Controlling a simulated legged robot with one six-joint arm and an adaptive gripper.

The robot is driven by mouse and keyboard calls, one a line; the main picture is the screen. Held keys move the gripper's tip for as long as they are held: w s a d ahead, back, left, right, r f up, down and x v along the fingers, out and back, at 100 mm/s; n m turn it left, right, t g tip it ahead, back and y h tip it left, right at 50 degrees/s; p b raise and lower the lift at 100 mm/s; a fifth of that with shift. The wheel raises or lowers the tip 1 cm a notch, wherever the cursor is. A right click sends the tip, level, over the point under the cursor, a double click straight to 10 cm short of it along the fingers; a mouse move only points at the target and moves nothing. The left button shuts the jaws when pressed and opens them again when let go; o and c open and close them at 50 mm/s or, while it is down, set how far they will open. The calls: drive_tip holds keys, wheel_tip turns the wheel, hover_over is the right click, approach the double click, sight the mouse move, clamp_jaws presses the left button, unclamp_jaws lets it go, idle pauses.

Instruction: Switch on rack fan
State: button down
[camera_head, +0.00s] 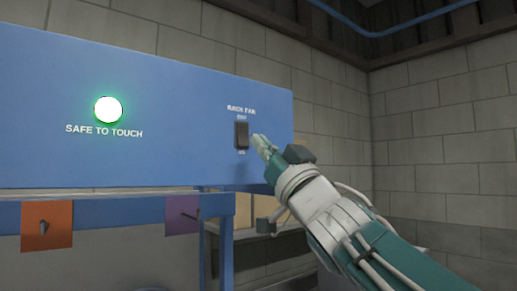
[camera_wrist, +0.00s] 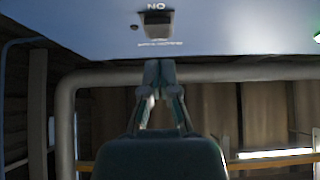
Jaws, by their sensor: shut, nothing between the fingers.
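The rack fan switch (camera_head: 241,135) is a dark rocker on the blue panel, below the label "RACK FAN". Small lettering above and below it is hard to read in the head view. My gripper (camera_head: 258,142) is shut and empty, with its tips just right of the switch in the picture. In the wrist view the switch (camera_wrist: 157,24) is at the top centre, with lettering that looks upside down, reading "NO". My shut fingertips (camera_wrist: 158,66) are below it in that picture, with a visible gap. Which way the rocker is tipped cannot be told.
A lit green-white lamp (camera_head: 108,109) labelled "SAFE TO TOUCH" is on the left of the blue panel (camera_head: 180,95). An orange tag (camera_head: 47,226) and a purple tag (camera_head: 182,214) hang on the blue frame below. A block wall (camera_head: 440,150) stands behind at the right.

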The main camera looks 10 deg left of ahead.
sight(243, 145)
drive_tip(key=shift+w+a+f, duration=0.25)
drive_tip(key=shift+w+a, duration=0.7)
drive_tip(key=shift+a, duration=0.1)
drive_tip(key=shift+w+a+f, duration=0.1)
drive_tip(key=shift+w+a, duration=0.2)
drive_tip(key=shift+a, duration=0.05)
drive_tip(key=shift+s+f, duration=0.1)
